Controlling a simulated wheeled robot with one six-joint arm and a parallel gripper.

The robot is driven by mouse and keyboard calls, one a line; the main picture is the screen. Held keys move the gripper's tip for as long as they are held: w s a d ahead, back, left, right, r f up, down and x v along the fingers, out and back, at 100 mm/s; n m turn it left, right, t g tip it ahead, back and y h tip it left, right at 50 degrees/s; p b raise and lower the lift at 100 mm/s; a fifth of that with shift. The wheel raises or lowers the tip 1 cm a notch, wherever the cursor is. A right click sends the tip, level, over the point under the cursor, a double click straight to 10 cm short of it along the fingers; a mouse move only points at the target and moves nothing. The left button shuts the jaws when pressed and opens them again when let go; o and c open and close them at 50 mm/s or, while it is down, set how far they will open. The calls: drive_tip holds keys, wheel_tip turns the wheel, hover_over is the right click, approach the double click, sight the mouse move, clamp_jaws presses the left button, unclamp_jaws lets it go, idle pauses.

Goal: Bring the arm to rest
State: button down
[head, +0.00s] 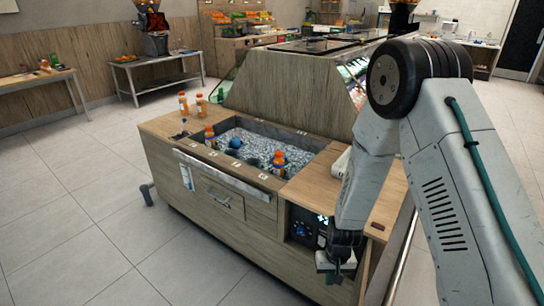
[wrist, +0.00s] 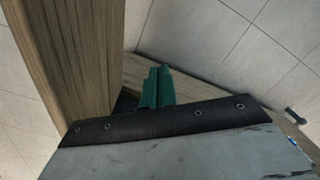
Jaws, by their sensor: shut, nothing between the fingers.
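My arm reaches down on the right side of the head view, bent at its dark round joint. My gripper (head: 334,274) hangs low beside the right end of the wooden counter (head: 220,210), close to its front corner. In the wrist view my gripper's green fingers (wrist: 157,86) are together, with nothing between them. Wood panels show close by on the left and behind the fingers; I cannot tell whether anything touches.
An open shelf with a dark device (head: 307,228) is beside my gripper. Tiled floor (head: 70,240) is clear at the left.

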drive_tip(key=s+d+r+g, duration=0.1)
drive_tip(key=s+r, duration=0.3)
drive_tip(key=r, duration=0.8)
drive_tip(key=s+d+r+g, duration=0.15)
drive_tip(key=s+r, duration=0.35)
drive_tip(key=r, duration=0.7)
drive_tip(key=s+d+r+t, duration=0.2)
drive_tip(key=s+d+r, duration=0.1)
drive_tip(key=s+r, duration=0.4)
drive_tip(key=s+d+r+t, duration=0.2)
drive_tip(key=s+r, duration=0.5)
drive_tip(key=r, duration=0.5)
drive_tip(key=shift+s+d+r, duration=0.35)
drive_tip(key=shift+s+d, duration=0.05)
drive_tip(key=shift+d, duration=0.1)
